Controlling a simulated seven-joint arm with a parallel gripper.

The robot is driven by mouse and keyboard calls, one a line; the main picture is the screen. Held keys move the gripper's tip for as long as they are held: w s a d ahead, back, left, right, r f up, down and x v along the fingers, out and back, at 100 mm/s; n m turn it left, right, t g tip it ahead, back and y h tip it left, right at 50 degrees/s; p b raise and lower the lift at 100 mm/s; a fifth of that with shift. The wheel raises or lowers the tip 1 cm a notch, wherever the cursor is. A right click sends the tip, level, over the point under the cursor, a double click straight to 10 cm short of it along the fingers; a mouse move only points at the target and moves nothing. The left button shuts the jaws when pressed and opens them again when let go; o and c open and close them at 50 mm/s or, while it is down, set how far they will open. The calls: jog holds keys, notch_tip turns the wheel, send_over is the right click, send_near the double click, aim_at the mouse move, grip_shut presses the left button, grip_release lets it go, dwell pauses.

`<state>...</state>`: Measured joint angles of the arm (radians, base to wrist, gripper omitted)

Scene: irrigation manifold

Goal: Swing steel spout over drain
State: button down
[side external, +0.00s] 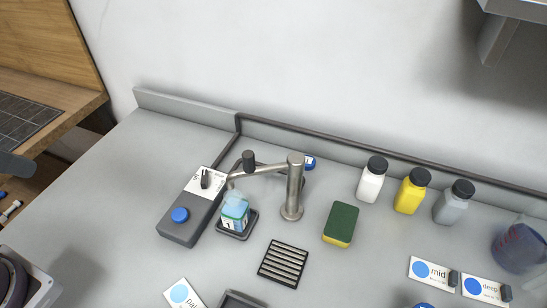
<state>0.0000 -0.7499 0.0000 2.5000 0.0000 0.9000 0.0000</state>
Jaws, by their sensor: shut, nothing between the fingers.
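The steel spout (270,168) reaches left from the top of an upright steel post (292,190). A black knob (249,160) stands up from the spout near its outer end. The spout's tip is over a clear container (235,212) with a blue-green label marked 1, which stands on a small dark tray (232,236). The drain (283,263), a dark slatted grate, lies in front of the post, to the right of that tray. The spout is not over the drain. I cannot make out my gripper in this view.
A grey control box (187,218) with a blue button stands left of the container. A green-yellow sponge (341,224) lies right of the post. White (372,182), yellow (411,194) and grey (454,204) bottles stand farther right. Cards lie in front. The counter around the drain is mostly clear.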

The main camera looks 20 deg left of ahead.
jog(key=c, duration=1.9)
grip_release()
jog(key=shift+w, duration=0.1)
jog(key=o, duration=0.6)
jog(key=shift+m+g, duration=0.5)
jog(key=w+r, duration=0.1)
jog(key=w+d+r, duration=0.1)
jog(key=w, duration=0.1)
jog(key=w+d+r, duration=0.1)
jog(key=shift+w+d+r, duration=0.1)
jog(key=shift+w, duration=0.25)
jog(key=m+g, duration=0.3)
jog(key=g, duration=0.2)
send_over(248, 153)
jog(key=f, duration=0.6)
jog(key=shift+s+a+f, duration=0.15)
jog(key=shift+a+f, duration=0.1)
jog(key=f, duration=0.6)
jog(key=shift+d+f, duration=0.25)
jog(key=shift+f, duration=0.55)
